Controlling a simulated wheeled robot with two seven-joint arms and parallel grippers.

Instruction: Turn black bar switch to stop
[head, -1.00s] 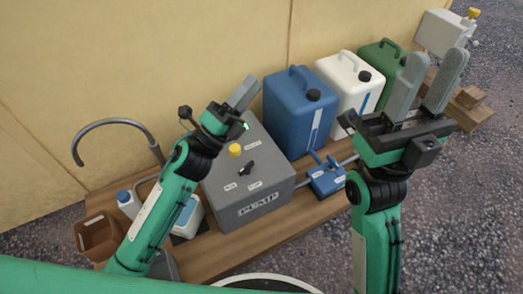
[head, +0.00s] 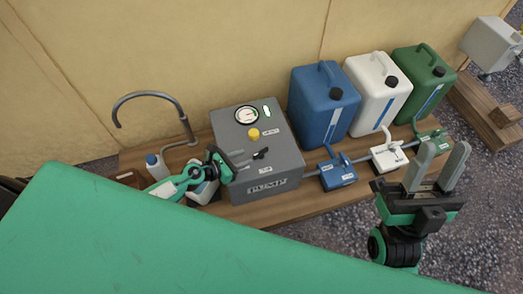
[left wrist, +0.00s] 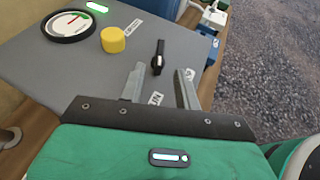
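The black bar switch (head: 261,154) is on the sloping top of the grey pump box (head: 285,160), below the yellow knob. In the left wrist view the bar (left wrist: 158,57) stands roughly upright in the picture, just beyond my fingertips. My left gripper (left wrist: 161,74) is open, its two fingers either side of the line to the bar, with no contact visible. In the head view the left gripper (head: 245,162) is low over the box face, left of the switch. My right gripper (head: 441,150) is open and empty.
A gauge (head: 247,115), a lit green lamp (head: 267,111) and a yellow knob (head: 253,134) are on the box. Blue (head: 321,100), white (head: 377,90) and green (head: 424,85) canisters stand to the right, with valves before them. A curved spout (head: 150,97) rises at left.

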